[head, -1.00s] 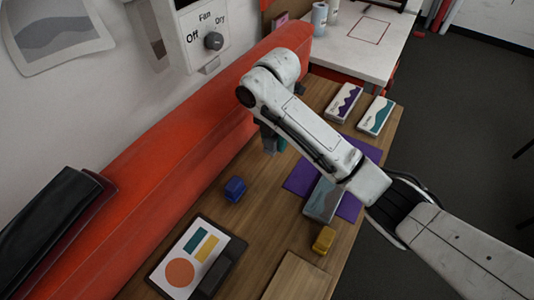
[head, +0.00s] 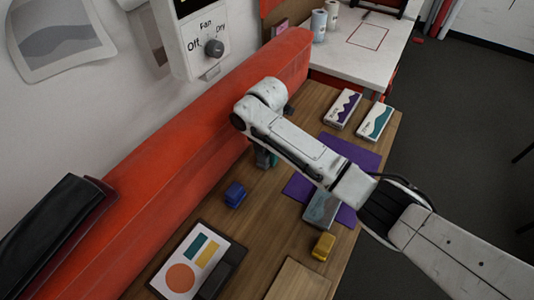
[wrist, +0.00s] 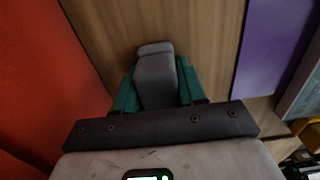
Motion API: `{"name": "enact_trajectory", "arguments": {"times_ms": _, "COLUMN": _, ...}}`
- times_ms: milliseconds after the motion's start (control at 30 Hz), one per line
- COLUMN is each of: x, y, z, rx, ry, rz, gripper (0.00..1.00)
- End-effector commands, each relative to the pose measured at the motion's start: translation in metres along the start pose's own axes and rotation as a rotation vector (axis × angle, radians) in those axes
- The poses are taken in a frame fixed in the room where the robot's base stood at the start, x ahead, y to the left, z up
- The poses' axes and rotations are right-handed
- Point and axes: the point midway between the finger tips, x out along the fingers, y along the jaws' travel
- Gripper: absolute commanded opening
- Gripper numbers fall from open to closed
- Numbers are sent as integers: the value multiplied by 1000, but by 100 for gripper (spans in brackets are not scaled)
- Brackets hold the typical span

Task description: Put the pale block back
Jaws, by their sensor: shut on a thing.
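A pale grey block (wrist: 155,78) sits between the two teal fingers of my gripper (wrist: 157,88) in the wrist view. The fingers are shut on its sides, and its far end sticks out beyond them. Wood tabletop shows around it; I cannot tell whether it touches the wood. In the head view my gripper (head: 265,158) points down beside the red bench back, beyond the blue block (head: 234,194). My own arm partly hides it there, and the held block is hard to make out.
A purple mat (head: 346,152) lies right of my gripper, with a grey box (head: 321,209) at its near edge. A yellow block (head: 323,245), a picture board (head: 222,250) and two patterned boxes (head: 342,109) stand around. The red padding (head: 190,145) borders the table's left side.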

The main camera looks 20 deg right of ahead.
Motion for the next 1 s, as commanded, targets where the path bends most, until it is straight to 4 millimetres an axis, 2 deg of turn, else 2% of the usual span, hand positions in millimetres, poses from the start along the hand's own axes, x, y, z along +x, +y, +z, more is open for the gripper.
{"name": "enact_trajectory", "arguments": {"times_ms": 33, "x": 3, "y": 0, "z": 0, "rx": 0, "ry": 0, "rz": 0, "gripper": 7}}
{"name": "enact_trajectory", "arguments": {"times_ms": 67, "x": 3, "y": 0, "z": 0, "rx": 0, "ry": 0, "rz": 0, "gripper": 41}}
{"name": "enact_trajectory", "arguments": {"times_ms": 300, "x": 2, "y": 0, "z": 0, "rx": 0, "ry": 1, "rz": -1, "gripper": 64}}
{"name": "enact_trajectory", "arguments": {"times_ms": 667, "x": -4, "y": 0, "z": 0, "rx": 0, "ry": 1, "rz": 0, "gripper": 66}}
{"name": "enact_trajectory", "arguments": {"times_ms": 767, "x": -15, "y": 1, "z": 0, "rx": 0, "ry": 1, "rz": 2, "gripper": 66}}
{"name": "enact_trajectory", "arguments": {"times_ms": 1000, "x": -64, "y": 1, "z": 0, "rx": -2, "ry": -2, "rz": 4, "gripper": 66}}
